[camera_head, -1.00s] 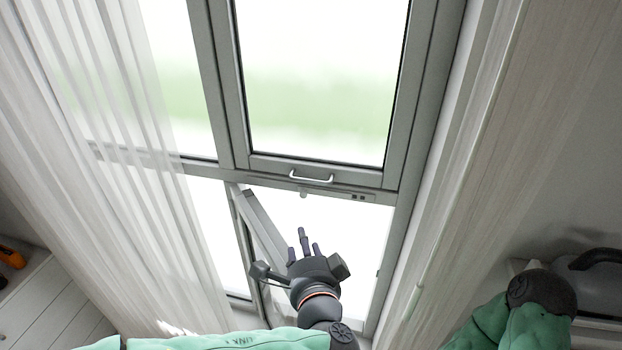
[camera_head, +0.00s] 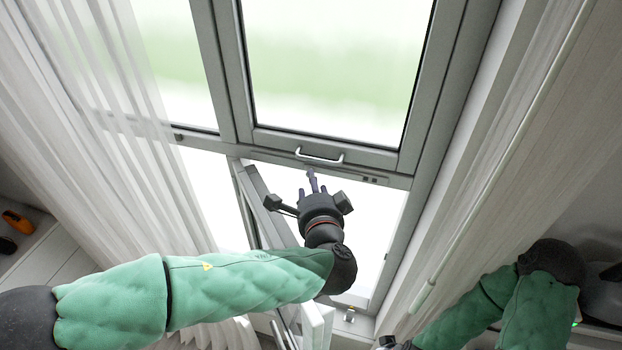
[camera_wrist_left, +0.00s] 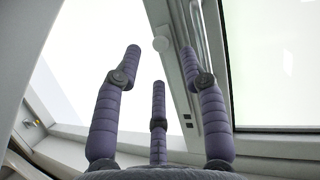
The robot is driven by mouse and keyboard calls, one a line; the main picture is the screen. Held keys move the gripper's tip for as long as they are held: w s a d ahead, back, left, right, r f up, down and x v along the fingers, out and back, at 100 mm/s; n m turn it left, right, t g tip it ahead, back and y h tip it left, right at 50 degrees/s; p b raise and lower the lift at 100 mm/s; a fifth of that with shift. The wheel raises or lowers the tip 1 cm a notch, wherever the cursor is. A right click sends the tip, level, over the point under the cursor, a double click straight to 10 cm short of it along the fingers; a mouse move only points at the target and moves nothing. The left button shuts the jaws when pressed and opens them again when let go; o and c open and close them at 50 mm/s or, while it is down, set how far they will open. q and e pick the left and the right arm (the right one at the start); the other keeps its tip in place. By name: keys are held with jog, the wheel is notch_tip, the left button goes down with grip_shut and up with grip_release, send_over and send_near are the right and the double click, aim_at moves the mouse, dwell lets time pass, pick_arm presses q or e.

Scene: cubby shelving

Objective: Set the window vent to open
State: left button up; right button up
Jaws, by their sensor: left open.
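The grey-framed window has an upper sash (camera_head: 422,80) that sits shut, with a white bar handle (camera_head: 320,156) on its lower rail. Below it, a narrow lower sash (camera_head: 268,210) stands swung inward at the left of its bright opening. My left gripper (camera_head: 312,185) is open and empty in front of that opening, its fingers pointing up just below the crossbar.
A sheer curtain (camera_head: 100,130) hangs on the left and a pale blind or curtain (camera_head: 530,130) on the right. A white drawer unit (camera_head: 45,255) with an orange object (camera_head: 17,221) stands at far left. A small metal fitting (camera_head: 349,315) sits on the sill.

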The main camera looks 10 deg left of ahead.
aim_at(332, 176)
pick_arm(q)
jog(key=x, duration=0.4)
jog(key=shift+w+f, duration=0.1)
jog(key=shift+w, duration=0.1)
jog(key=shift+a, duration=0.1)
grip_shut()
